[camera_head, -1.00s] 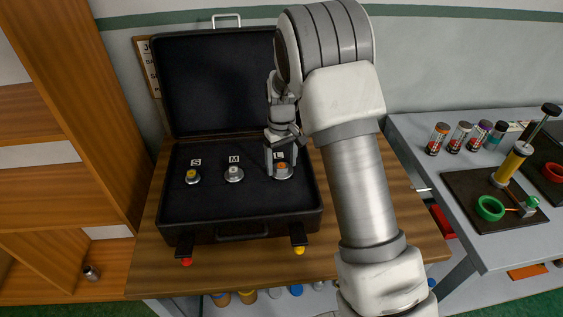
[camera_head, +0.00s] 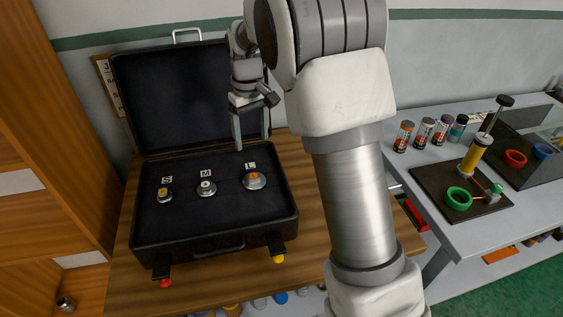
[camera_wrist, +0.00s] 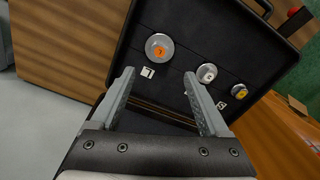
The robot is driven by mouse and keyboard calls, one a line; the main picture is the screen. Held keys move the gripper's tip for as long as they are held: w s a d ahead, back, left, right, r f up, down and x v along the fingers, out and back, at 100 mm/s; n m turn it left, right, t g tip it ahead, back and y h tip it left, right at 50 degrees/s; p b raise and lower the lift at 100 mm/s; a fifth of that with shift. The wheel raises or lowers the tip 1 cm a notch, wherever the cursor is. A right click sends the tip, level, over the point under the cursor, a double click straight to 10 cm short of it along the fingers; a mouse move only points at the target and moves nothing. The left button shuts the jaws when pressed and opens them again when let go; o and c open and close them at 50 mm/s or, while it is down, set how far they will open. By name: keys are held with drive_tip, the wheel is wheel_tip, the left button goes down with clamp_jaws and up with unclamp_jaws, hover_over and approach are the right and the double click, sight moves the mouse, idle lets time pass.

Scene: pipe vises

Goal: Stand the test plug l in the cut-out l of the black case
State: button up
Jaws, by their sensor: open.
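The black case (camera_head: 272,215) lies open on the wooden table with its lid up at the back. The test plug l, a metal disc with an orange top (camera_head: 254,180), stands upright in the case at the label L; it also shows in the wrist view (camera_wrist: 160,47). Its cut-out is hidden beneath it. Two smaller plugs stand beside it, one at M (camera_head: 206,188) with a pale top and one at S (camera_head: 164,195) with a yellow top. My gripper (camera_head: 253,145) is open and empty, above and behind the plug, apart from it.
A grey table (camera_head: 440,160) at the right carries several capped jars (camera_head: 425,130), a dark mat (camera_head: 432,183) and a green ring (camera_head: 458,199). A wooden shelf (camera_head: 50,130) stands at the left. The raised lid (camera_head: 185,95) is close behind my gripper.

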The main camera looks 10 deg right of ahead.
drive_tip(key=s+d+r+m+t, duration=0.2)
drive_tip(key=s+d+r+t, duration=0.15)
drive_tip(key=s+r, duration=1)
drive_tip(key=s+d+f+m+t, duration=0.2)
drive_tip(key=s+f, duration=0.1)
drive_tip(key=s, duration=1.2)
drive_tip(key=shift+s, duration=0.35)
drive_tip(key=shift+f, duration=0.1)
